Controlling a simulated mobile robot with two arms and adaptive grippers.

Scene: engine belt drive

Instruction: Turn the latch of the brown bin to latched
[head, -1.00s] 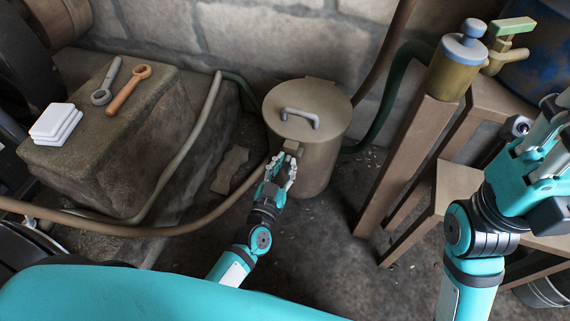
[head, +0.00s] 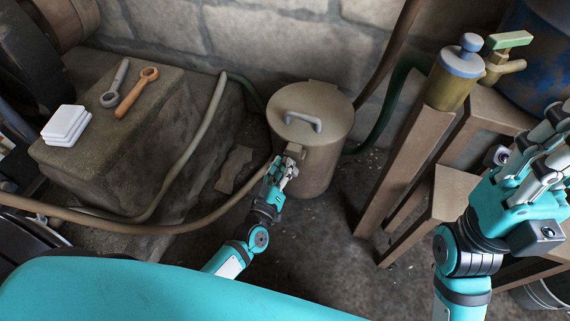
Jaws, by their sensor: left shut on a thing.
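The brown bin (head: 318,165) stands on the floor against the stone wall, with its lid (head: 312,99) on and a grey handle (head: 303,119) on top. Its latch (head: 295,150) is a small brown block at the front, just below the lid rim. My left gripper (head: 287,164) is at the front of the bin, shut on the latch, and its fingers hide part of it. How far the latch is turned is hard to tell. My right gripper (head: 548,150) is raised at the right edge, well away from the bin, its fingers spread apart with nothing between them.
A stone block (head: 115,165) at left carries white pads (head: 66,126) and two wrenches (head: 137,92). A hose (head: 160,228) runs along the floor left of the bin. A wooden stand (head: 405,160) with a pump bottle (head: 455,75) is at right.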

